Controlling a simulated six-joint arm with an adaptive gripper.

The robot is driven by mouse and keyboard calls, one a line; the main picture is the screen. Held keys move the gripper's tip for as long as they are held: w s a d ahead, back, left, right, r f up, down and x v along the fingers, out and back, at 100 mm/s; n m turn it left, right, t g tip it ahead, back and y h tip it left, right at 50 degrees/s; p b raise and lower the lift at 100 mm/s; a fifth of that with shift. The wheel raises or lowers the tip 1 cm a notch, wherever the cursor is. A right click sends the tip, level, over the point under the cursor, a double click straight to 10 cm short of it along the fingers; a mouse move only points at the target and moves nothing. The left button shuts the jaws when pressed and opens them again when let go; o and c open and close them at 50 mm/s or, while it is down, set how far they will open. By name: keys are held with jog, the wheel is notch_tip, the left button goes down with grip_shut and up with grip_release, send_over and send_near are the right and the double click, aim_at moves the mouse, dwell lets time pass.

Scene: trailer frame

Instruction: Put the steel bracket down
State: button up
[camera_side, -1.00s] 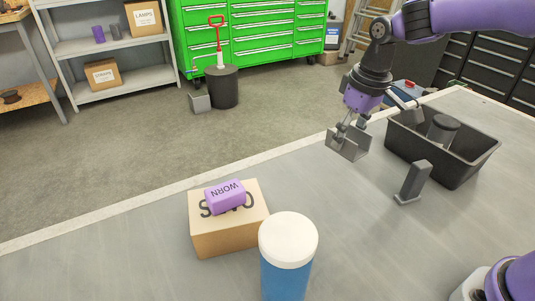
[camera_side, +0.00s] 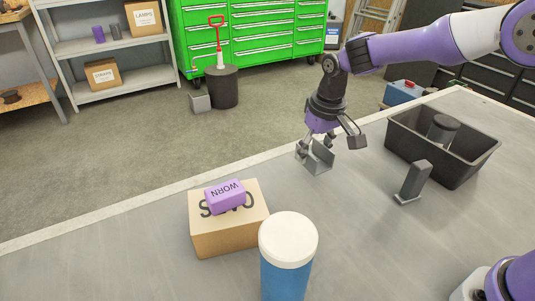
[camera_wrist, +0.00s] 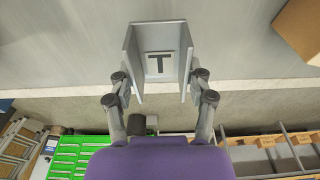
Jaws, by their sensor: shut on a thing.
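The steel bracket (camera_side: 319,157) is a grey metal U-shaped piece. My gripper (camera_side: 310,146) is shut on it and holds it near the far edge of the grey table (camera_side: 300,230). In the wrist view the bracket (camera_wrist: 159,62) shows a dark T mark on its inner face, and the fingertips of my gripper (camera_wrist: 160,88) press on its two side walls. I cannot tell from the side view how far the bracket's lower edge is above the table.
A cardboard box (camera_side: 229,233) with a purple block (camera_side: 225,196) on top stands left of my gripper. A blue bottle with a white lid (camera_side: 287,255) is in front. A black bin (camera_side: 470,170) and a dark upright stand (camera_side: 412,182) are right. Table between is clear.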

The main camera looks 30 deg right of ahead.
aim_at(313, 164)
jog(key=shift+w+d+f, duration=0.15)
jog(key=shift+f, duration=2)
jog(key=o, duration=1.4)
jog(key=shift+f, duration=0.15)
jog(key=shift+o, duration=0.2)
